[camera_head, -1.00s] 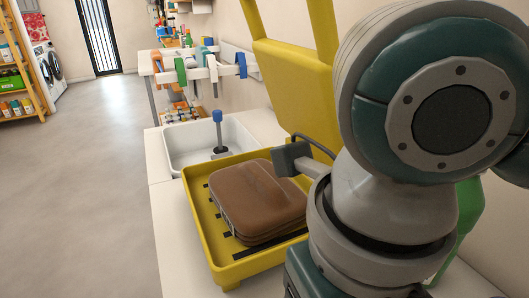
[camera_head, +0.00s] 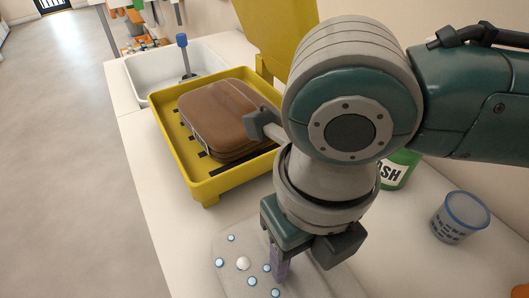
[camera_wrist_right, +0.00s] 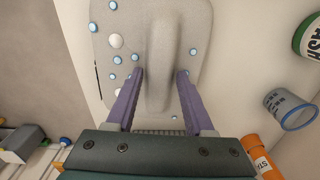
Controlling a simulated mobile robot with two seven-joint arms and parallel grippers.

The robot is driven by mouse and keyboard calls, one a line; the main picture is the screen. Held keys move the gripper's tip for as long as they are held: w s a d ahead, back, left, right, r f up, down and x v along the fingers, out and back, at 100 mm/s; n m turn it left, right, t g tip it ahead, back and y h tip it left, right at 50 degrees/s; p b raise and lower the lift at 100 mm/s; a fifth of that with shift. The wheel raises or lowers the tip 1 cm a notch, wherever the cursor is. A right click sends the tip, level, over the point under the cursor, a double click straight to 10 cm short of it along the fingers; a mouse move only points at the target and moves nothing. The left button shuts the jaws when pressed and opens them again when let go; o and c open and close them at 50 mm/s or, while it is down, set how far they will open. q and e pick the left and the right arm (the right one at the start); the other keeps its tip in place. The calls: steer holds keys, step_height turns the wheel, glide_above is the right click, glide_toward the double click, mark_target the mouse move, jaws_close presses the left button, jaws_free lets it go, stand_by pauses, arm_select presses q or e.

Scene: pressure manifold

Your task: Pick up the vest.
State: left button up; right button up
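A flat grey piece (camera_head: 210,275) with a raised ridge and small blue-rimmed white studs lies on the pale counter; it looks most like the vest, but I cannot be sure. It fills the upper middle of the right wrist view (camera_wrist_right: 161,60). My right gripper (camera_head: 280,265) points down over it. In the right wrist view its two purple fingers (camera_wrist_right: 160,75) are apart, one on each side of the ridge, with narrow gaps showing. The ridge is mostly hidden by the gripper in the head view. My left gripper is out of view.
A yellow tray (camera_head: 207,190) with an upright lid holds a brown case (camera_head: 220,115). A grey lever (camera_head: 262,124) stands beside it. A white basin (camera_head: 140,72) is behind. A green bottle (camera_head: 398,170), a clear blue-rimmed cup (camera_head: 458,217) and an orange container (camera_wrist_right: 264,160) stand to the right.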

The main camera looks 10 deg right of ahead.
jaws_close()
stand_by(1.1)
